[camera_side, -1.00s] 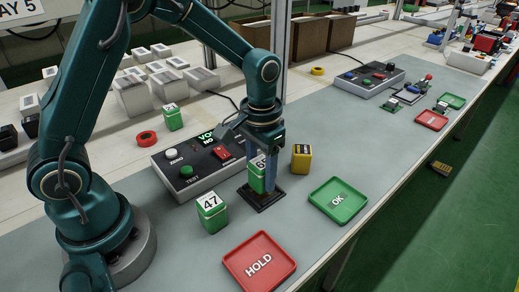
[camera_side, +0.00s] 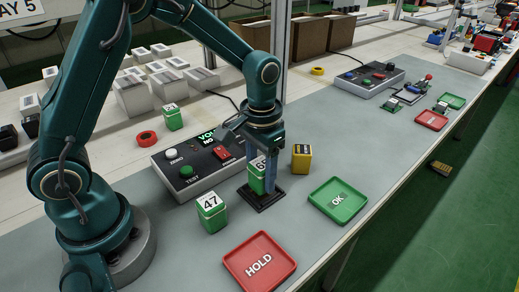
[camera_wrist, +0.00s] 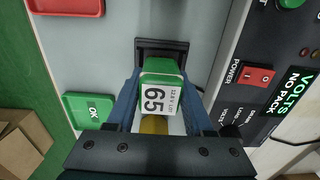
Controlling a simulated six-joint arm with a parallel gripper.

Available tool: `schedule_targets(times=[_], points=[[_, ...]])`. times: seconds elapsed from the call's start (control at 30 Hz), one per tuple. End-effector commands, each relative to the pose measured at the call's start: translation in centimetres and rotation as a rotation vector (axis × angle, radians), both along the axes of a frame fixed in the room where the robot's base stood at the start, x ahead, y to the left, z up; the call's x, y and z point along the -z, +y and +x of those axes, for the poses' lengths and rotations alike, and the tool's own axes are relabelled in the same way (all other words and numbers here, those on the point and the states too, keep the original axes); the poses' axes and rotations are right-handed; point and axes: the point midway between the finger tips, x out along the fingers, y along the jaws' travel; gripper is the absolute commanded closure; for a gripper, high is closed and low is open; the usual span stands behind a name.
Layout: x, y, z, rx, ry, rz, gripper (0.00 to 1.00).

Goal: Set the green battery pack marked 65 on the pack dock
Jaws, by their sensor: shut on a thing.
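The green battery pack marked 65 (camera_side: 256,178) is upright between the fingers of my gripper (camera_side: 265,180). In the wrist view its white label reads 65 (camera_wrist: 156,99), and my gripper (camera_wrist: 165,110) has one blue finger on each side of it. The black pack dock (camera_side: 267,203) lies flat on the grey mat under the pack. In the wrist view part of the dock (camera_wrist: 162,44) shows beyond the pack. The pack's bottom is at the dock, but I cannot tell whether it is fully seated. The tester display reads VOLTS NO PACK (camera_wrist: 289,92).
A green pack marked 47 (camera_side: 212,212) stands left of the dock, and a yellow pack (camera_side: 301,158) stands close on its right. The tester box (camera_side: 197,165) is behind. A red HOLD tray (camera_side: 259,262) and a green OK tray (camera_side: 338,200) lie in front.

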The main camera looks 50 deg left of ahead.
Motion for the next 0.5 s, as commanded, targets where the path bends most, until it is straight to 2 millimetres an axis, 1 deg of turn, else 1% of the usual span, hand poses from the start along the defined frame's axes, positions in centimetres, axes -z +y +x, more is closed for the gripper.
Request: schedule_targets(times=[0.5], points=[[0.62, 0.00, 0.01, 0.000, 0.000, 0.000, 1.00]])
